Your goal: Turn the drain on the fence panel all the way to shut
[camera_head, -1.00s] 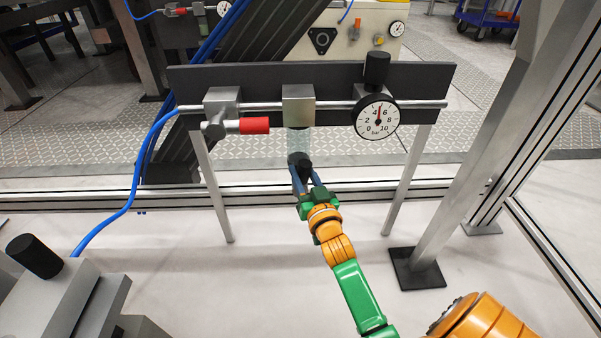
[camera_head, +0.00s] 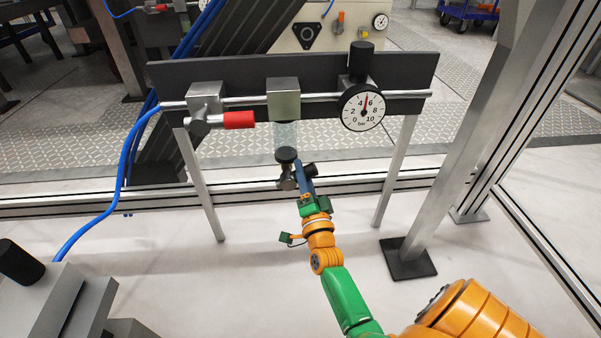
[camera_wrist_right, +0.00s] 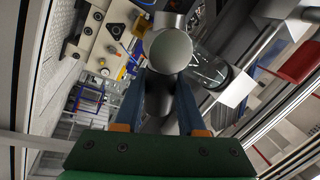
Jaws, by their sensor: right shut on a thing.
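My left gripper is out of view.
A red-handled valve (camera_head: 239,120) sits left of the block, and a pressure gauge (camera_head: 362,108) reading about 5 sits right of it. A blue hose (camera_head: 124,170) runs down at left. A slanted metal post (camera_head: 440,180) stands at right. The floor below the panel is clear.

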